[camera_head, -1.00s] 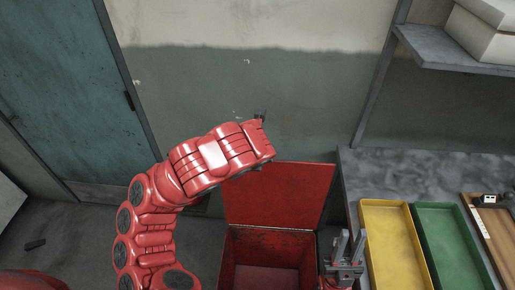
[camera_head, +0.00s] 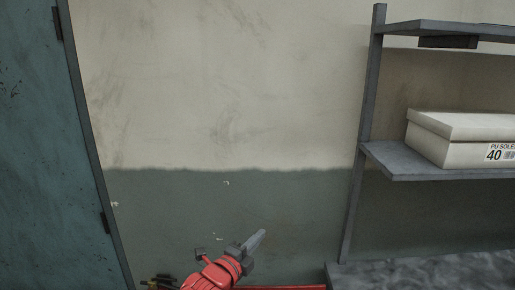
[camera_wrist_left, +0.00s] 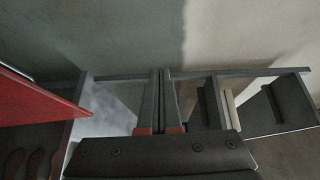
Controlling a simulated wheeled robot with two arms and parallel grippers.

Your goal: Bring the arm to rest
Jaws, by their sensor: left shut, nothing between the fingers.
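My left gripper (camera_head: 257,240) shows at the bottom of the head view, at the end of the red wrist. Its two grey fingers are together, point up and to the right, and hold nothing. In the left wrist view the fingers (camera_wrist_left: 160,98) lie side by side, with only a thin line between them. Most of the left arm is below the head view's edge. My right gripper is not in view.
A grey shelf rack (camera_head: 408,165) with a white box (camera_head: 455,140) stands at the right, above a grey bench top (camera_head: 430,272). A teal door (camera_head: 40,150) is at the left. The red lid (camera_wrist_left: 40,100) shows in the left wrist view. Bare wall lies between door and rack.

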